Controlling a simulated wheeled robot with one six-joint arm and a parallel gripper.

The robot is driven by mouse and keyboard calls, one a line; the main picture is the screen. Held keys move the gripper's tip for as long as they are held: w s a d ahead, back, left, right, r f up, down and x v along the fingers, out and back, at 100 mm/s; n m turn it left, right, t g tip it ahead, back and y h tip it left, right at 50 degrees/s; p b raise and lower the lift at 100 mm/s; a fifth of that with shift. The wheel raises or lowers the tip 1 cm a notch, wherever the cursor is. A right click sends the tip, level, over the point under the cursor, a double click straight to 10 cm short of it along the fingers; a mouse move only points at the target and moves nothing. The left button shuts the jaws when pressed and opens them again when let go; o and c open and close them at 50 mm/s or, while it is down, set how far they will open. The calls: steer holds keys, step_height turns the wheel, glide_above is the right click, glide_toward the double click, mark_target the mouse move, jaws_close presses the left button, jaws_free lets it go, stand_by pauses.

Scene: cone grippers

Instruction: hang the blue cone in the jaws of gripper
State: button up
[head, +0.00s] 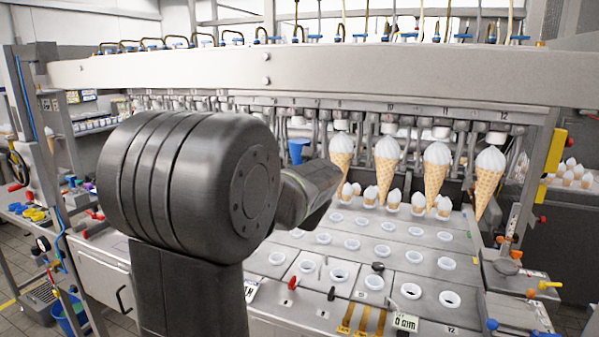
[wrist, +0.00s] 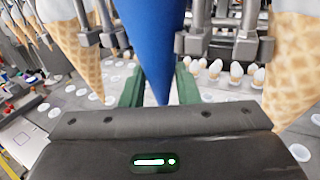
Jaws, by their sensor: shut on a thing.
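The blue cone (wrist: 152,40) fills the upper middle of the wrist view, tip down, between the green fingers of my gripper (wrist: 160,88). My gripper is shut on it. In the head view the blue cone (head: 298,149) shows only as its wide top, above my wrist; the rest and my fingers are hidden by my arm. Grey metal jaws (wrist: 245,40) of the machine hang in a row behind and beside the cone in the wrist view. I cannot tell whether any of these jaws touch the blue cone.
Several white-topped wafer cones (head: 436,171) hang from the row at the right. Wafer cones also flank the blue cone closely in the wrist view, one at the left (wrist: 72,45) and one at the right (wrist: 293,65). Below is a grey plate with white-rimmed holes (head: 410,291).

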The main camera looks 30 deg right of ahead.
steer(key=shift+f+b, duration=0.55)
steer(key=shift+b, duration=0.05)
stand_by(0.6)
steer(key=o, duration=1.2)
steer(key=shift+o, duration=0.2)
steer(key=s+a+b, duration=0.1)
steer(key=s+a, duration=0.5)
steer(key=shift+a+b, duration=0.4)
steer(key=shift+w+d, duration=0.1)
steer(key=shift+w, duration=0.05)
stand_by(0.7)
steer(key=w+d+p, duration=0.1)
steer(key=w+d, duration=0.3)
steer(key=d, duration=0.1)
steer(key=shift+w+d, duration=0.3)
steer(key=shift+w, duration=0.1)
